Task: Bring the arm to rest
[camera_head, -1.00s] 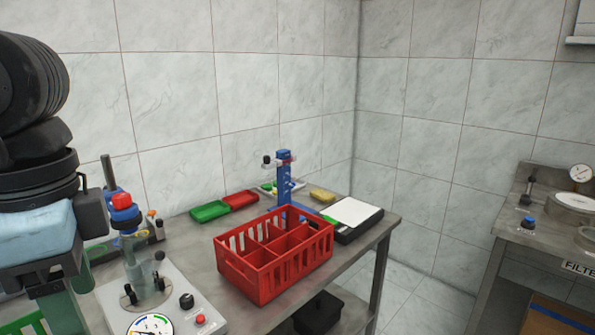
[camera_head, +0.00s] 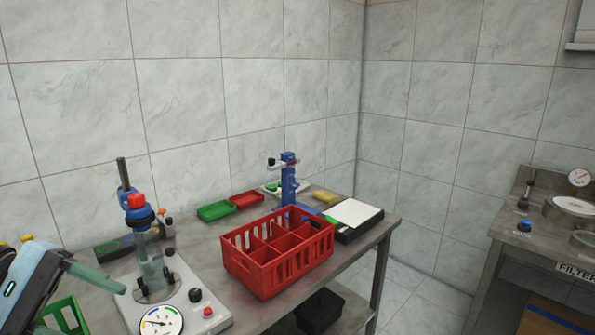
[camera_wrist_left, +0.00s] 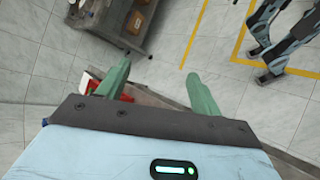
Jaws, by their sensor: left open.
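My left gripper (camera_head: 98,277) is at the lower left of the head view, with a green finger pointing right, in front of the gauge device (camera_head: 172,312). In the left wrist view the two green fingers of my left gripper (camera_wrist_left: 160,86) stand wide apart with nothing between them. The gripper is open and empty. Most of my left arm is outside the head view. My right gripper is in neither view.
A red divided crate (camera_head: 240,268) stands on the metal table (camera_head: 205,255). Behind it are a blue stand (camera_head: 289,188), a green tray (camera_head: 215,211) and a red tray (camera_head: 247,199). A white-topped black box (camera_head: 353,213) is to its right. Another workbench (camera_head: 500,230) stands at right.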

